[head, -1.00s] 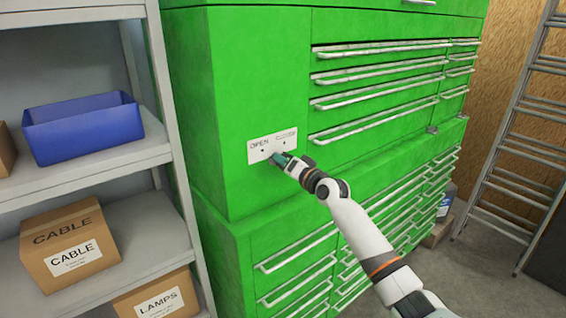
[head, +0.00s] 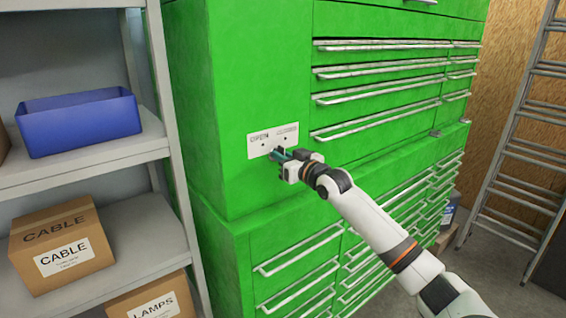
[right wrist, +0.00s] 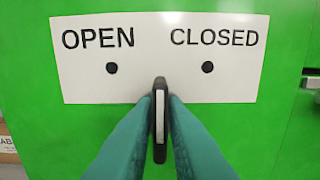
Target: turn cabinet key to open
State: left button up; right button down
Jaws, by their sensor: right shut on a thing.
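The green cabinet (head: 245,90) carries a white label plate (head: 257,150) with OPEN on the left and CLOSED on the right, a black dot under each word. In the right wrist view the plate (right wrist: 160,30) looks level. The key (right wrist: 160,120), dark-edged with a pale middle, stands upright at the plate's lower edge, between the two dots. My right gripper (head: 279,155) is at the key, its teal fingers shut on either side of it. The keyhole is hidden behind the key and fingers. My left gripper is out of view.
A grey shelf (head: 90,170) stands left of the cabinet with a blue bin (head: 80,125) and cardboard boxes (head: 62,245). Drawers with metal handles (head: 380,75) lie right of the plate. A ladder (head: 515,150) leans at the far right.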

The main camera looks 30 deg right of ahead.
jog(key=n, duration=0.3)
jog(key=shift+a+n, duration=0.1)
jog(key=shift+n, duration=0.3)
jog(key=n+p, duration=0.1)
jog(key=n, duration=0.4)
jog(key=shift+a+f, duration=0.1)
jog(key=shift+a, duration=0.05)
jog(key=shift+n, duration=0.3)
jog(key=c, duration=1.6)
grip_release()
jog(key=shift+o, duration=0.2)
jog(key=shift+s+f, duration=0.1)
jog(key=shift+s, duration=0.05)
